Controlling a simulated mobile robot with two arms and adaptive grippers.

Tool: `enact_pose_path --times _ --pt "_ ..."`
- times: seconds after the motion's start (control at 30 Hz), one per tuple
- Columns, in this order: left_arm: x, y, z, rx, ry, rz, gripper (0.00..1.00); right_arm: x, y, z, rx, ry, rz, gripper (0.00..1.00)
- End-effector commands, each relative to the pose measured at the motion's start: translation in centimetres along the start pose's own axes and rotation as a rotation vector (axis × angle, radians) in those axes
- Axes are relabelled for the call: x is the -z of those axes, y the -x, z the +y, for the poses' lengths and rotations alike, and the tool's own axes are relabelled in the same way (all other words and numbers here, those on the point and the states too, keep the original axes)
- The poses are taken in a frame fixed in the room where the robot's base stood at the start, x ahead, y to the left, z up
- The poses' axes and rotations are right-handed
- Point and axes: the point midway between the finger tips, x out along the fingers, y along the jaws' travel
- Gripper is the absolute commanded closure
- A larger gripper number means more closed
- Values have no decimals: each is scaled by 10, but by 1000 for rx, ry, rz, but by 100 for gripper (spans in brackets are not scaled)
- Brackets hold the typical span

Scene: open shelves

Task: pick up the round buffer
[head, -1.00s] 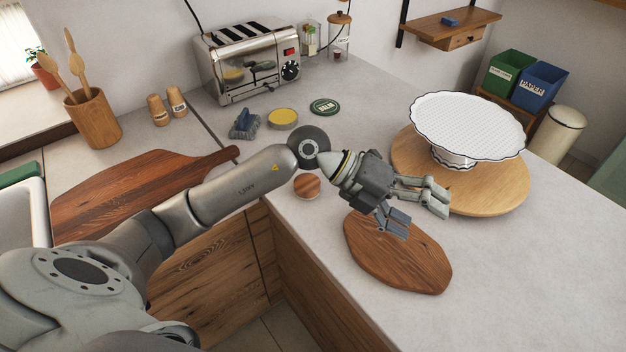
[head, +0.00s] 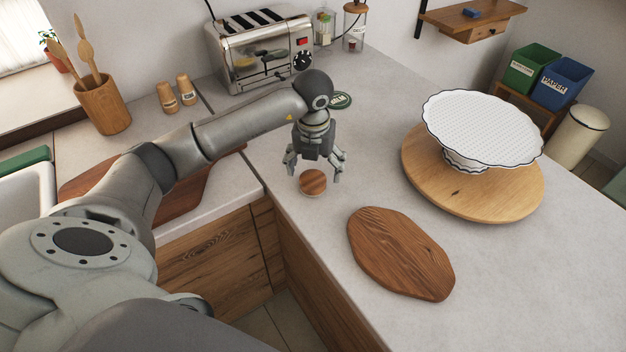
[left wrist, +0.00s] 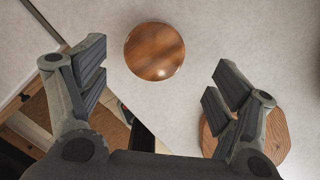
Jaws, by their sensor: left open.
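The round buffer (head: 313,182), a small disc with a brown wooden top, lies on the light grey counter near its inner corner. It also shows in the left wrist view (left wrist: 154,51), at the top centre, between and slightly beyond the fingertips. My left gripper (head: 315,170) is open and empty, pointing down above the buffer with its fingers spread to either side. The buffer looks apart from both fingers. My right gripper is not in view.
A wooden board (head: 400,254) lies in front, and a white cake stand (head: 482,130) stands on a round wooden board (head: 430,180) to the right. A toaster (head: 262,50) is behind. A green lid (head: 340,100) is partly hidden by my arm. The counter's edge runs close by the buffer.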

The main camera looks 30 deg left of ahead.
Motion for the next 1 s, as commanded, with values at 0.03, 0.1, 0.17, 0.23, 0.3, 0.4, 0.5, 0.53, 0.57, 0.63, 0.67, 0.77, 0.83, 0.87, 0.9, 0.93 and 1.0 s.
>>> enact_pose_path --times 0.03,0.1,0.17,0.23,0.3,0.4,0.5,0.53,0.57,0.63,0.67,0.77,0.83,0.87,0.9,0.93,1.0 --pt "0 -2 0 0 0 1 15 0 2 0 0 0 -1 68" --pt "1 -7 2 -1 0 4 15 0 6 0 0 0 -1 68" --pt "1 -14 4 -2 1 5 15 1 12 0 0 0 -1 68" --pt "0 -24 7 -2 1 6 15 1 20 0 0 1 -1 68" --pt "0 -36 8 0 1 4 15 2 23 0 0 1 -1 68" --pt "0 -48 7 2 -1 3 15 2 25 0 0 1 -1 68" --pt "-1 -54 7 1 -1 0 15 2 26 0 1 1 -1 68" --pt "-1 -54 7 1 -1 0 15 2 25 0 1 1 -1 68" --pt "-1 -55 7 1 -1 0 15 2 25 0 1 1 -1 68" --pt "-1 -55 7 1 -1 -1 15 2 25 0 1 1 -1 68" --pt "-1 -55 7 1 -1 0 15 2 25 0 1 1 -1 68" --pt "-1 -55 7 2 -1 0 23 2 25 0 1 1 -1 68" --pt "-1 -55 7 2 -1 0 32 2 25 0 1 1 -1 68" --pt "-1 -54 7 2 -1 0 36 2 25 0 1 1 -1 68" --pt "-1 -54 7 2 -1 0 41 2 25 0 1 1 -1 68" --pt "-1 -54 7 2 -1 0 45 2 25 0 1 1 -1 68" --pt "-1 -54 7 2 -1 0 54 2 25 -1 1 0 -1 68"
